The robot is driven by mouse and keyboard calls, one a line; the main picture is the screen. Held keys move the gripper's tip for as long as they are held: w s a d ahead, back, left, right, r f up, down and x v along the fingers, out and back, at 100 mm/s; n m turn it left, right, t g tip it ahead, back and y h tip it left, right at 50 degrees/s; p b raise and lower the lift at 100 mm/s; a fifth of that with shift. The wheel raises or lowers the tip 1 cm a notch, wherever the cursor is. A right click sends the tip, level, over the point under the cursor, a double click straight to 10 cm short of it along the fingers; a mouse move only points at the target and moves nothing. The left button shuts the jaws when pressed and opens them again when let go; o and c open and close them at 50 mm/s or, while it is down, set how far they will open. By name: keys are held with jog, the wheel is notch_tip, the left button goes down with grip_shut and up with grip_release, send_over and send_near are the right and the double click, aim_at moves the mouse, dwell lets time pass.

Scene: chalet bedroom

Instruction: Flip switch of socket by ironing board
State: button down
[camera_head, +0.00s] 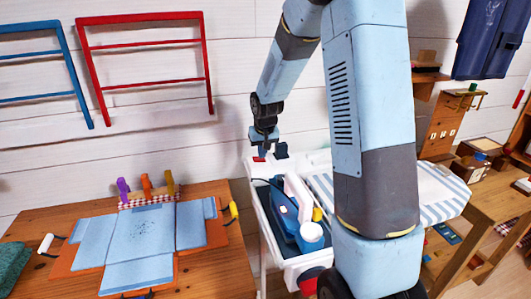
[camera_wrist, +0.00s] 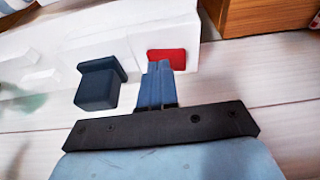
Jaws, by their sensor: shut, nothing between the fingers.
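The white socket strip (camera_wrist: 130,32) runs across the top of the wrist view, with a red switch (camera_wrist: 170,57) at its right end and a dark blue plug (camera_wrist: 98,84) left of it. My gripper (camera_wrist: 158,68) is shut and empty, its blue fingers pressed together. The fingertips overlap the left edge of the red switch in the picture; I cannot tell whether they touch it. In the head view, the red switch (camera_head: 258,159) shows just below my gripper (camera_head: 265,143). The ironing board (camera_head: 440,210) has a blue-and-white striped cover and is partly hidden by my arm.
A blue iron (camera_head: 283,208) sits in a white tray (camera_head: 268,222) below the socket. Red (camera_head: 145,82) and blue (camera_head: 45,77) racks hang on the wall.

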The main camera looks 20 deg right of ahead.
dwell(0.3)
jog(key=w+d+v, duration=0.1)
jog(key=d+v, duration=0.1)
jog(key=v, duration=1.1)
jog(key=shift+d+r, duration=0.35)
jog(key=shift+d, duration=0.05)
jog(key=shift+s, duration=0.1)
